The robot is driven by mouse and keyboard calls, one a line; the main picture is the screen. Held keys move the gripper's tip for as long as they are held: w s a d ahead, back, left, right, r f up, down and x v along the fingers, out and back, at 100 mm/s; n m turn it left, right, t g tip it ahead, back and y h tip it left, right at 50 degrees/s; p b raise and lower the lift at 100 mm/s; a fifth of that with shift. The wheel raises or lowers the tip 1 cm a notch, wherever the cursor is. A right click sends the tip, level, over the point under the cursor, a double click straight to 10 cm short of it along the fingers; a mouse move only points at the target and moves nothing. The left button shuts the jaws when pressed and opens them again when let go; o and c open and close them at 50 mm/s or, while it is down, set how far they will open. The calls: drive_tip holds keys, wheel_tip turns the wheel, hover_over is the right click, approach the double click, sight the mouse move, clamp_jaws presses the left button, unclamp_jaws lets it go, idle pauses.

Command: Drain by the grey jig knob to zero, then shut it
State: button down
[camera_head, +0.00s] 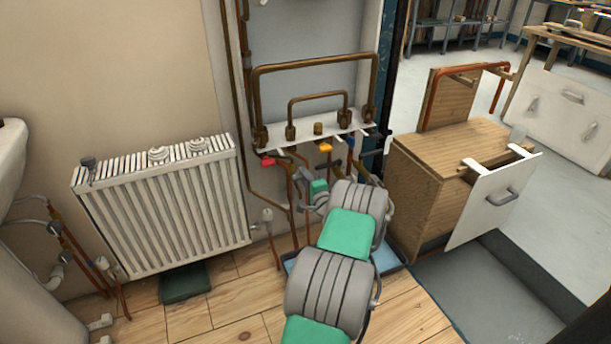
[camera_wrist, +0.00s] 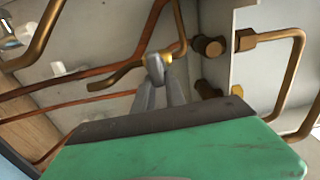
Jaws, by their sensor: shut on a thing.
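The pipe jig (camera_head: 318,130) stands against the back wall, with bent copper pipes on a white shelf. In the wrist view, my gripper (camera_wrist: 157,82) has its two grey fingers close together on the small grey knob (camera_wrist: 155,67). The knob sits at the end of a brass stub on a copper pipe. The fingers partly cover it, so I cannot tell how far it is turned. In the head view my arm hides the fingertips and the knob. I can read no gauge in either view.
Red (camera_head: 268,162), orange (camera_head: 325,147) and blue valve handles sit under the shelf, close to my arm. A white radiator (camera_head: 165,205) stands at left. A wooden cabinet (camera_head: 440,180) with an open white drawer (camera_head: 492,200) stands at right. Copper pipes run close around my gripper.

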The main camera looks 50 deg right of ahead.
drive_tip(key=shift+w+a+f, duration=0.25)
drive_tip(key=shift+a, duration=0.2)
drive_tip(key=c, duration=1.5)
unclamp_jaws()
drive_tip(key=shift+w+a, duration=0.1)
drive_tip(key=shift+w, duration=0.05)
drive_tip(key=shift+c, duration=0.2)
drive_tip(key=shift+o, duration=0.8)
drive_tip(key=shift+r, duration=0.1)
drive_tip(key=shift+s+d+r, duration=0.1)
drive_tip(key=shift+s+d, duration=0.2)
drive_tip(key=shift+d, duration=0.05)
drive_tip(key=shift+s+a, duration=0.1)
drive_tip(key=shift+s, duration=0.15)
drive_tip(key=p+v, duration=0.2)
drive_tip(key=v, duration=0.5)
